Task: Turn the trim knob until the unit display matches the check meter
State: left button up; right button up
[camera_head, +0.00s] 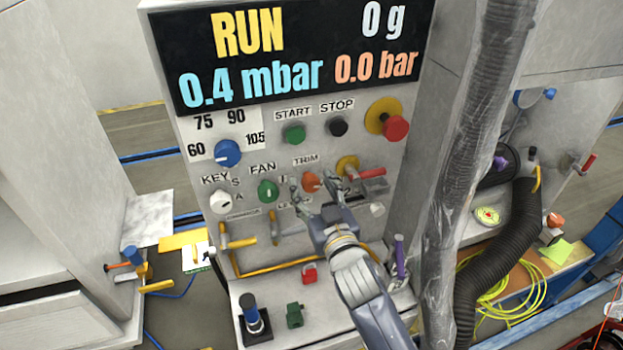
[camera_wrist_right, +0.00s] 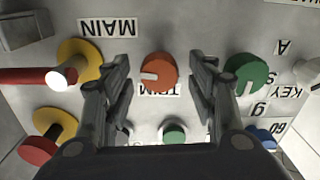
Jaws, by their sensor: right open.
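The trim knob (camera_head: 311,182) is a small orange dial on the panel under the label TRIM; it also shows in the right wrist view (camera_wrist_right: 158,72) with a pale pointer mark. My right gripper (camera_head: 312,188) is open, with one finger on each side of the knob. In the wrist view its fingers (camera_wrist_right: 160,64) stand clear of the knob, with gaps on both sides. The unit display (camera_head: 300,52) reads RUN, 0 g, 0.4 mbar and 0.0 bar. I cannot identify a check meter. My left gripper is not in view.
The green FAN knob (camera_head: 268,191) and a red-handled yellow valve (camera_head: 365,174) flank the trim knob closely. A red emergency button (camera_head: 395,128) and a blue dial (camera_head: 227,153) sit higher. A black ribbed hose (camera_head: 503,262) and yellow cable (camera_head: 535,285) lie at right.

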jog(key=shift+x, duration=1)
jog(key=c, duration=1.1)
jog(key=shift+n+p, duration=0.35)
jog(key=shift+n, duration=0.25)
